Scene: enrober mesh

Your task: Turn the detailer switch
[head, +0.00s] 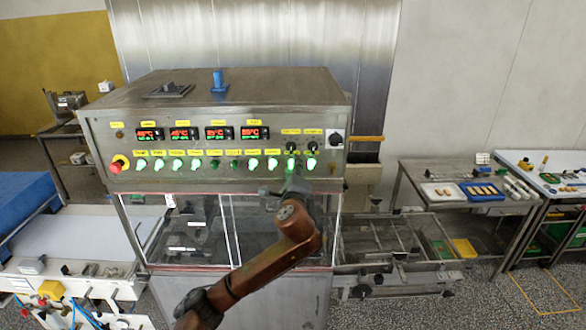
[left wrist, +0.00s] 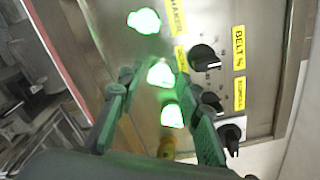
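The control panel carries a row of glowing green switches under yellow labels. I cannot read which label says detailer. My left gripper (head: 291,184) is in front of the row's right end in the head view. In the left wrist view its two fingers (left wrist: 156,62) are open and apart. One lit switch (left wrist: 160,75), beside a partly hidden yellow label, shows between them; contact cannot be told. Another lit switch (left wrist: 171,116) shows lower between the fingers. A lit switch (left wrist: 144,21) beside the SHAKER label lies beyond the fingertips. My right gripper is not in view.
Black knobs (left wrist: 204,58) labelled BELT % and a similar one below sit right of the fingers in the wrist view. A red emergency button (head: 117,164) is at the panel's left. Clear covers (head: 185,230) lie below the panel. A table with trays (head: 440,195) stands right.

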